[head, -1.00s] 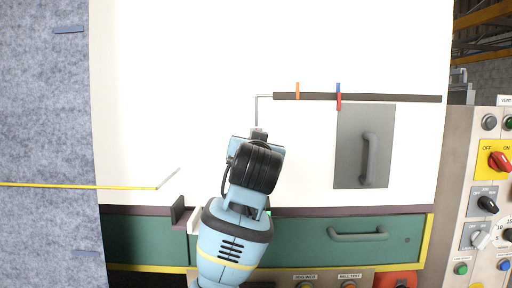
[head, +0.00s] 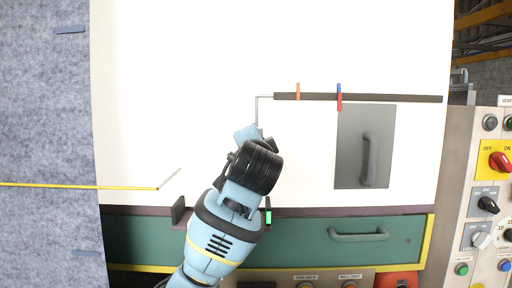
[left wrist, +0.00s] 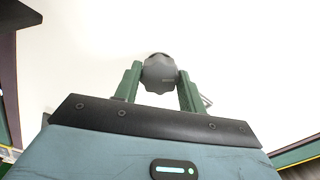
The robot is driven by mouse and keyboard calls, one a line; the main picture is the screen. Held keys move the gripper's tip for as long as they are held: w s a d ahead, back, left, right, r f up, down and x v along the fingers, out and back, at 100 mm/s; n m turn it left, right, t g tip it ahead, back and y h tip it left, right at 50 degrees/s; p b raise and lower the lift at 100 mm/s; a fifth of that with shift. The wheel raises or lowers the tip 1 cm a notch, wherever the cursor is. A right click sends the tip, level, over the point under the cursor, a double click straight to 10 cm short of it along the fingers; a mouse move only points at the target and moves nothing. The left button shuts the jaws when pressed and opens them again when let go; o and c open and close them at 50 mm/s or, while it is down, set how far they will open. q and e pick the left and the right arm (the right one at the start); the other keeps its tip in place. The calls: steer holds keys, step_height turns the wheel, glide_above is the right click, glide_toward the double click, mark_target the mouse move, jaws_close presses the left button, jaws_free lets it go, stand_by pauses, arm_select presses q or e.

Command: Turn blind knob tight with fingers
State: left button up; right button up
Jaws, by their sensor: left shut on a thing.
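The blind knob (left wrist: 160,76), a dark grey lobed knob, sits between the two green fingers of my left gripper (left wrist: 160,70) in the left wrist view. The fingers touch it on both sides and are shut on it. In the head view my left arm comes up from below, and its wrist hides the knob and most of the gripper. A thin bent grey rod (head: 257,112) rises from behind the wrist. My right gripper is in neither view.
A dark bar (head: 390,98) with orange, blue and red clips runs right from the rod. A grey panel with a handle (head: 348,150) is below it. A green drawer (head: 300,240) lies lower. A control panel (head: 480,150) stands at right.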

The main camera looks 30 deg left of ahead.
arm_select(q)
steer(key=m, duration=0.7)
steer(key=shift+m, duration=0.7)
steer(key=o, duration=1)
steer(key=shift+c, duration=0.2)
steer(key=v, duration=0.8)
